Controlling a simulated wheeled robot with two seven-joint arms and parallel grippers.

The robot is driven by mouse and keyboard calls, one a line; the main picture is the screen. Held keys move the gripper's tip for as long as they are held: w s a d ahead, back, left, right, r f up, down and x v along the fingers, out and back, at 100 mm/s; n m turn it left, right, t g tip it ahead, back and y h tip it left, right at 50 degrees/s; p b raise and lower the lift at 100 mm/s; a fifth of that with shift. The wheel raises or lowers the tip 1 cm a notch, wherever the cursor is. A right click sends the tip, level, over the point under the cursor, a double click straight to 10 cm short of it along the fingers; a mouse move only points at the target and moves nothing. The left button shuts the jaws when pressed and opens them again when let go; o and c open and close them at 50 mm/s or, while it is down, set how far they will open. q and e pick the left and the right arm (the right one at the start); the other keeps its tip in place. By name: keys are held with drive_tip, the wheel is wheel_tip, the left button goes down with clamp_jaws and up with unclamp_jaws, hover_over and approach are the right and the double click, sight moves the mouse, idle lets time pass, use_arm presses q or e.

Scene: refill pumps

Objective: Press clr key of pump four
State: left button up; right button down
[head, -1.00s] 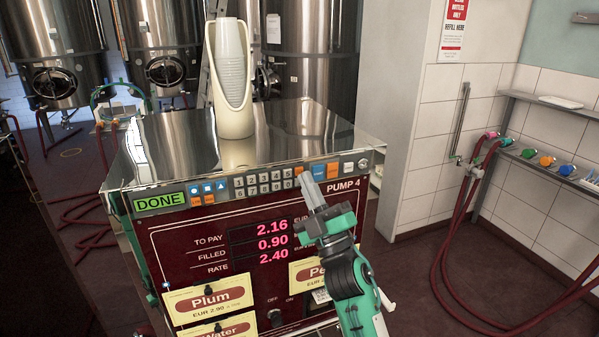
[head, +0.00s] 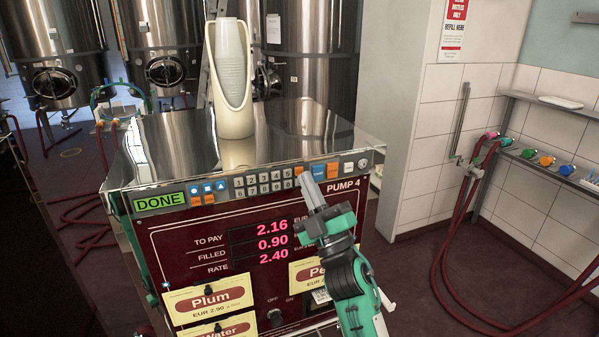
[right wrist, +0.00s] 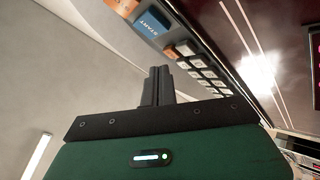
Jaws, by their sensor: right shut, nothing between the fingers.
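Pump 4 (head: 215,245) is a dark red box with a steel top. Its display (head: 160,201) reads DONE, and red figures show 2.16, 0.90 and 2.40. The key strip (head: 246,188) runs along the top of its front, with white number keys, small orange keys (head: 298,171) and a blue START key (head: 318,170). START also shows in the right wrist view (right wrist: 153,23). I cannot read which key is clr. My right gripper (head: 307,177) is shut and empty, its tips close to the strip beside the small orange keys. I cannot tell whether it touches.
A tall cream container (head: 232,80) stands on the pump's steel top. Yellow Plum (head: 209,299) and other labels hang on its front. Steel tanks stand behind. Red hoses (head: 440,240) and a shelf with coloured nozzles (head: 545,160) are at the right wall.

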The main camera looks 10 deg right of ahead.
drive_tip(key=shift+w, duration=0.2)
drive_tip(key=shift+w+a, duration=0.1)
drive_tip(key=shift+w, duration=0.15)
drive_tip(key=shift+w+b, duration=0.3)
drive_tip(key=shift+w, duration=0.05)
idle(0.8)
drive_tip(key=shift+s, duration=0.85)
drive_tip(key=shift+s+d+p, duration=0.2)
drive_tip(key=shift+s+p, duration=0.05)
drive_tip(key=shift+s, duration=0.55)
drive_tip(key=shift+s+d+p, duration=0.2)
drive_tip(key=shift+s, duration=0.65)
drive_tip(key=shift+s+d+p, duration=0.2)
drive_tip(key=shift+s+p, duration=0.05)
drive_tip(key=shift+s, duration=0.55)
